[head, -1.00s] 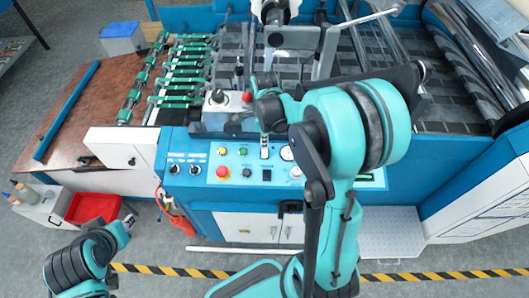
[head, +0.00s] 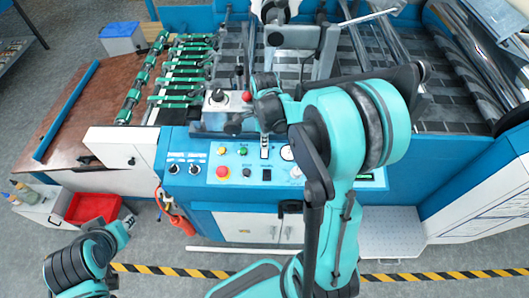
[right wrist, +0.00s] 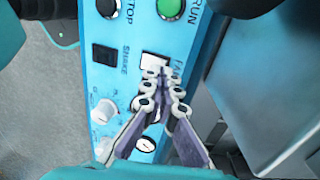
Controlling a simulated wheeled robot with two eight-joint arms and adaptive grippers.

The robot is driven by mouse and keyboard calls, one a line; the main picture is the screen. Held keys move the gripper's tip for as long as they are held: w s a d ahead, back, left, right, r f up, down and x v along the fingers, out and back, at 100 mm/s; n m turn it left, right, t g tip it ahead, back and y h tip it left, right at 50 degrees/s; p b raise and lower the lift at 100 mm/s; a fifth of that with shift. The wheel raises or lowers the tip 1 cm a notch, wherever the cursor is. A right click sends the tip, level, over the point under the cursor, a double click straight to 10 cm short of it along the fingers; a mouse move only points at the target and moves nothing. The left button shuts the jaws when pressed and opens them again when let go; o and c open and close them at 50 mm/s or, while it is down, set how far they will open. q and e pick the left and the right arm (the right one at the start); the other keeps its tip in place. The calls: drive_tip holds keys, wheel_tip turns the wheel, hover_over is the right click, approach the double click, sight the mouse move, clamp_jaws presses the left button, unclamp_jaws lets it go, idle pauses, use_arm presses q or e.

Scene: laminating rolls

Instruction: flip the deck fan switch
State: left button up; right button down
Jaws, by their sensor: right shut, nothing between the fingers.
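The deck fan switch is a small white rocker (right wrist: 155,60) beside the FAN label on the blue control panel. It also shows in the head view (head: 264,152), just below my right gripper (head: 265,133). In the right wrist view my right gripper (right wrist: 165,84) is shut and empty, with its fingertips at the switch's near edge, partly over the label. I cannot tell whether they touch it, nor which way the rocker is tilted. My left arm is at the lower left in the head view; its gripper (head: 128,222) is small and its fingers are unclear.
A black SHAKE switch (right wrist: 103,55) sits beside the fan switch. The green RUN button (right wrist: 170,8) and a red mushroom button (head: 222,171) are close by.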

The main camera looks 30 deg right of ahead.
drive_tip(key=shift+f+b, duration=0.75)
drive_tip(key=shift+f, duration=0.15)
idle(0.4)
drive_tip(key=shift+r+p, duration=2.65)
drive_tip(key=shift+r, duration=0.9)
drive_tip(key=shift+f, duration=0.1)
